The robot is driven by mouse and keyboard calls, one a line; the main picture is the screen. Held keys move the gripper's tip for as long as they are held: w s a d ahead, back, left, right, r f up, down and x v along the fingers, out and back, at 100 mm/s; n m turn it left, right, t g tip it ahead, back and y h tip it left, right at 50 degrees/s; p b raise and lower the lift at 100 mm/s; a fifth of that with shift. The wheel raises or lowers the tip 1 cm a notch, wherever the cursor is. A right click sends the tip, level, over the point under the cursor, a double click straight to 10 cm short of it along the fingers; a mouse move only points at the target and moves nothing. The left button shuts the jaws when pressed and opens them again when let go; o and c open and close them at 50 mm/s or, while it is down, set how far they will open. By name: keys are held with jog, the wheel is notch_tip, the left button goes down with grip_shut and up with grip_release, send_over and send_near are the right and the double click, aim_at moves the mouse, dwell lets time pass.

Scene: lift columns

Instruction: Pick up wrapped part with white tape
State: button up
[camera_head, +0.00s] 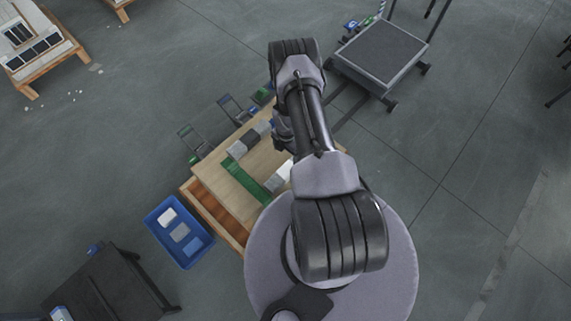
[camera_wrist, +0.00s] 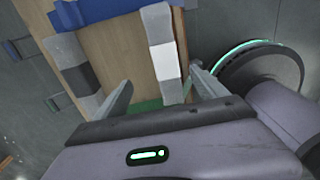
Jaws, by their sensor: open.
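The wrapped part with white tape (camera_wrist: 158,25) is a long grey bundle with a white band around its middle. It lies on a wooden tabletop (camera_wrist: 116,50) in the wrist view. In the head view its white end area (camera_head: 280,176) shows beside my arm, which hides the rest. My gripper (camera_wrist: 161,78) is open, with one finger on each side of the part's near end in the picture. I cannot tell the height gap, and no contact shows. A second wrapped part with a black band (camera_wrist: 80,76) lies to the left, outside the left finger.
A green strip (camera_head: 243,181) runs along the table. A blue strip (camera_wrist: 100,12) lies at the far edge in the wrist view. A blue bin (camera_head: 165,238) with several pieces stands on the floor at left. A grey-topped cart (camera_head: 382,52) stands at upper right.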

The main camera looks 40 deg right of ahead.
aim_at(281, 177)
jog(key=f+b, duration=0.2)
jog(key=f, duration=0.2)
jog(key=s+f+b, duration=0.1)
jog(key=f+b, duration=0.1)
jog(key=f, duration=0.3)
jog(key=f+b, duration=0.2)
jog(key=f, duration=0.3)
jog(key=shift+s+a, duration=0.2)
jog(key=shift+a, duration=0.15)
jog(key=shift+r, duration=0.15)
jog(key=shift+c, duration=0.4)
grip_shut()
